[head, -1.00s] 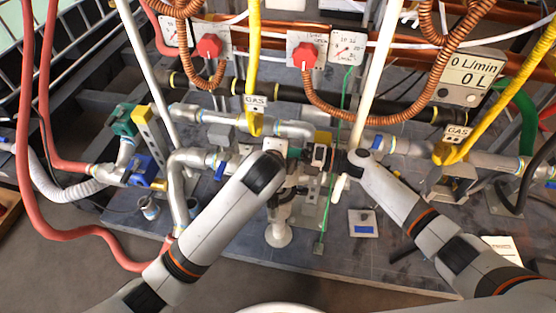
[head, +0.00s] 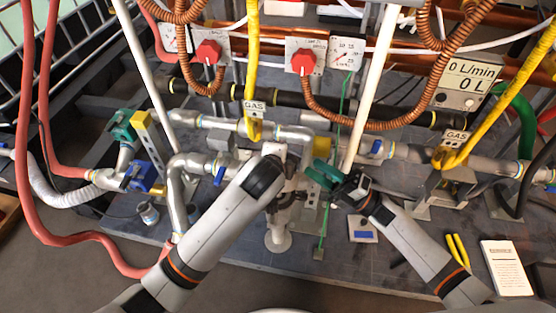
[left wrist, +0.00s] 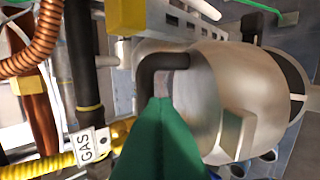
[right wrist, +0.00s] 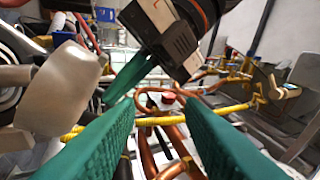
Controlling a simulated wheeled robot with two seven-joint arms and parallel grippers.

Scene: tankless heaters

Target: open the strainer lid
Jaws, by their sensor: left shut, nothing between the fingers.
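A rounded silver metal body (left wrist: 215,75) with a square boss (left wrist: 236,132), apparently the strainer, fills the right of the left wrist view. A black bent bar (left wrist: 160,62) curves out on its left side. I cannot tell where its lid begins. My left gripper (left wrist: 160,103) is shut and empty; its green tips overlap the bar's lower end, contact unclear. The grey body also shows at the left of the right wrist view (right wrist: 58,88). My right gripper (right wrist: 160,120) is open and empty, with the left gripper ahead of it. In the head view the right gripper (head: 322,176) is right of centre; the left fingers are hidden.
Silver pipes (head: 220,122) run across behind my grippers. Yellow gas hoses (head: 253,70), copper coils (head: 350,118) and white upright poles (head: 375,85) crowd the space. Yellow-handled pliers (head: 458,250) and a paper sheet (head: 505,268) lie at the lower right.

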